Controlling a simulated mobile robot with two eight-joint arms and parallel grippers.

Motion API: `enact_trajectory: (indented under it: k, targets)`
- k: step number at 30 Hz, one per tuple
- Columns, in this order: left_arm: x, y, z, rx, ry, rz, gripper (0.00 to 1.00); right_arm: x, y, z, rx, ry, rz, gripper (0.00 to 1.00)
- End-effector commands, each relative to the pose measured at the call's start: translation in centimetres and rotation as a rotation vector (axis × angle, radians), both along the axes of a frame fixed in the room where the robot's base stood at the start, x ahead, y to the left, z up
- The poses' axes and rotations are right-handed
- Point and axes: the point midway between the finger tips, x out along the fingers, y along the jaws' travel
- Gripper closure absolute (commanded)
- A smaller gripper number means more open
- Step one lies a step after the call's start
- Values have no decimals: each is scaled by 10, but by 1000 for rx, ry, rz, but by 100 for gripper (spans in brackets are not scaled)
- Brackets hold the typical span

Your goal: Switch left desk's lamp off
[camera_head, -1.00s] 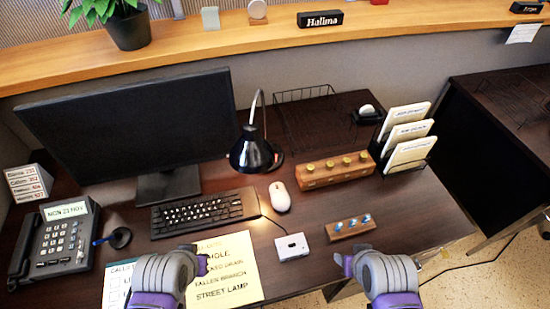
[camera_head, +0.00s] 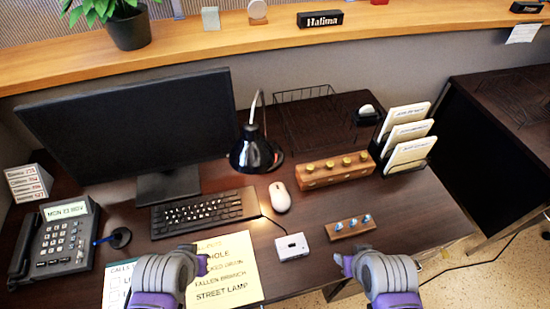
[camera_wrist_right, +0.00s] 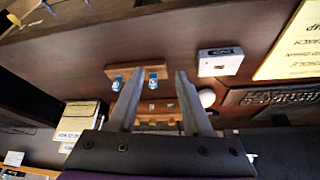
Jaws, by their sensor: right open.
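The desk lamp (camera_head: 255,152) has a black shade and a thin curved silver neck; it stands right of the monitor. Its shade faces down, and I cannot tell whether it is lit. A small white box with a button on top (camera_head: 291,246) lies on the desk front, with a thin cable running toward the lamp; it also shows in the right wrist view (camera_wrist_right: 219,62). My left gripper (camera_head: 204,264) is over the paper sheet, left of the box; its fingers are mostly hidden. My right gripper (camera_head: 343,262) is right of the box, open and empty, apart from it.
A wooden block with blue-topped pegs (camera_head: 350,227) lies right of the box. A larger block with brass knobs (camera_head: 336,170), a mouse (camera_head: 279,197), keyboard (camera_head: 204,212), monitor (camera_head: 130,125) and phone (camera_head: 55,240) crowd the desk. Bare desk shows at its right front.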

Motion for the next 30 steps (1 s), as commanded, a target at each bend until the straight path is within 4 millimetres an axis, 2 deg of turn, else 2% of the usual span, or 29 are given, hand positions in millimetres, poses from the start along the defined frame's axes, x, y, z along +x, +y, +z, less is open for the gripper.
enact_trajectory:
  k: [3,4,12,30]
  targets:
    - [0,0,0,0,0,0,100,0,0,0,0,0,0,50]
    - [0,0,0,0,0,0,100,0,0,0,0,0,0,54]
    - [0,0,0,0,0,0,100,0,0,0,0,0,0,100]
    - [0,0,0,0,0,0,100,0,0,0,0,0,0,100]
